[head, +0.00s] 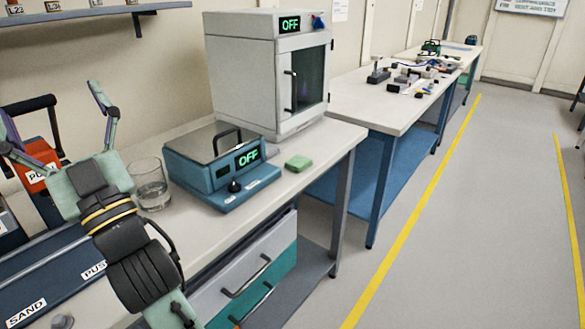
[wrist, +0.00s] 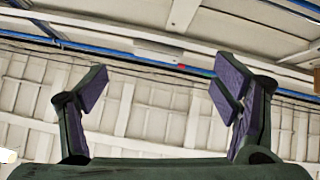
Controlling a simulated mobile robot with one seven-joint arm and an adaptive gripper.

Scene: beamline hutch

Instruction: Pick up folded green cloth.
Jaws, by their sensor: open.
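The folded green cloth (head: 298,163) is a small flat green block on the white bench top, in front of the oven-like cabinet and right of the blue hot plate, near the bench's front edge. My gripper (head: 50,115) is at the left of the head view, fingers spread and pointing up, well apart from the cloth. In the wrist view my gripper (wrist: 160,92) shows two open fingers with purple pads and nothing between them. The wrist view shows only wall and ceiling, not the cloth.
A blue hot plate (head: 220,165) reading OFF and a glass beaker (head: 151,184) stand between my gripper and the cloth. A grey cabinet (head: 245,75) reading OFF stands behind. A red box (head: 38,165) is at the left. Bench top (head: 325,145) right of the cloth is clear.

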